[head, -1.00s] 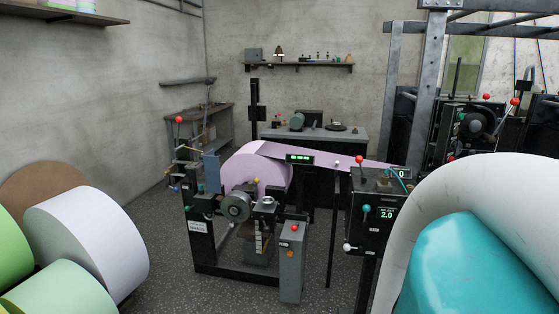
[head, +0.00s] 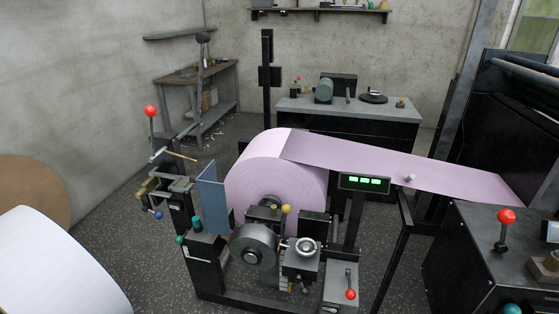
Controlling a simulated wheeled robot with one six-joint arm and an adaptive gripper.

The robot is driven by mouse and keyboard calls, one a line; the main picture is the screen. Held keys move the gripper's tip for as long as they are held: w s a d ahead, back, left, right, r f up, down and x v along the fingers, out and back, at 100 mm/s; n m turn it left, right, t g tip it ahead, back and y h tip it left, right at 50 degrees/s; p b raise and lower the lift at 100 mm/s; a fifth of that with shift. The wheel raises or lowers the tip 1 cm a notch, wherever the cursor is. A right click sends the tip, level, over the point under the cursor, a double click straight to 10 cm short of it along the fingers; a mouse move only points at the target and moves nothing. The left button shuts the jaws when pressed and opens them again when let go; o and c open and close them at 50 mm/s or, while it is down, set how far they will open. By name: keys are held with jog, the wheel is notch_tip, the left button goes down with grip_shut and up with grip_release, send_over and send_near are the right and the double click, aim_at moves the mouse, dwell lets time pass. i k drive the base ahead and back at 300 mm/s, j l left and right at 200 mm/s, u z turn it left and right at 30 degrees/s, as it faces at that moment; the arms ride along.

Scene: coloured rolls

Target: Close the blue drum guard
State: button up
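The blue drum guard is most likely the flat blue-grey panel (head: 212,200) standing upright at the left side of the big pink roll (head: 275,175). It stands at an angle beside the roll, and the roll's front face and hub are largely uncovered by it. Its hinge and any handle are too small to tell. My gripper is not in view.
The roll's stand has a grey wheel (head: 254,246) and a red-knobbed box (head: 341,289) in front. A pink web (head: 410,170) runs right to a black cabinet (head: 480,245). A white roll (head: 55,265) lies at lower left. Speckled floor is clear between.

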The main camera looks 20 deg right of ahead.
aim_at(211, 194)
jog(key=i+j+z, duration=0.1)
jog(key=i+j, duration=0.3)
jog(key=i+j+z, duration=0.15)
jog(key=i+j, duration=0.25)
jog(key=i+j+z, duration=0.1)
jog(key=i+j, duration=0.3)
jog(key=j, duration=0.15)
jog(key=i+j+z, duration=0.1)
jog(key=i+j, duration=0.25)
jog(key=j, duration=0.15)
jog(key=i+j+u, duration=0.15)
jog(key=j, duration=0.2)
jog(key=k+j+u, duration=0.25)
jog(key=k+u, duration=0.2)
